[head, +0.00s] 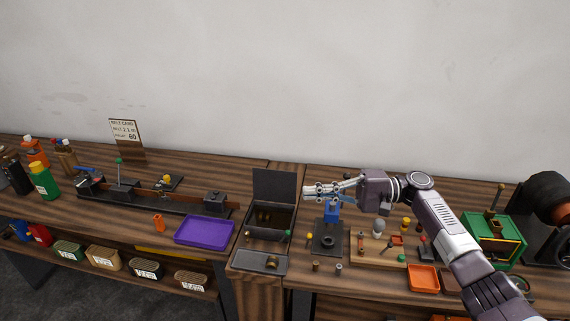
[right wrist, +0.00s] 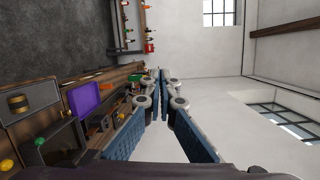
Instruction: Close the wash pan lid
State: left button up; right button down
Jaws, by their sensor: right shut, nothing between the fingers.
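The wash pan (head: 270,222) is a dark grey open box on the workbench, left of centre in the head view. Its lid (head: 274,186) stands upright at the back edge, so the pan is open, and some small items or liquid show dimly inside. My right gripper (head: 307,192) is shut and empty, just to the right of the raised lid and at about its height. A small gap seems to lie between the fingertips and the lid. In the right wrist view the closed fingers (right wrist: 161,80) point along the bench. My left gripper is in neither view.
A blue press-like fixture (head: 331,213) stands just below my right gripper. A purple tray (head: 204,232) lies left of the pan, and a grey tray (head: 247,262) lies in front. A wooden board (head: 378,252) with small parts and a green box (head: 492,238) are to the right.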

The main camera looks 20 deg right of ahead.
aim_at(269, 184)
jog(key=i+l, duration=1)
jog(key=i, duration=0.2)
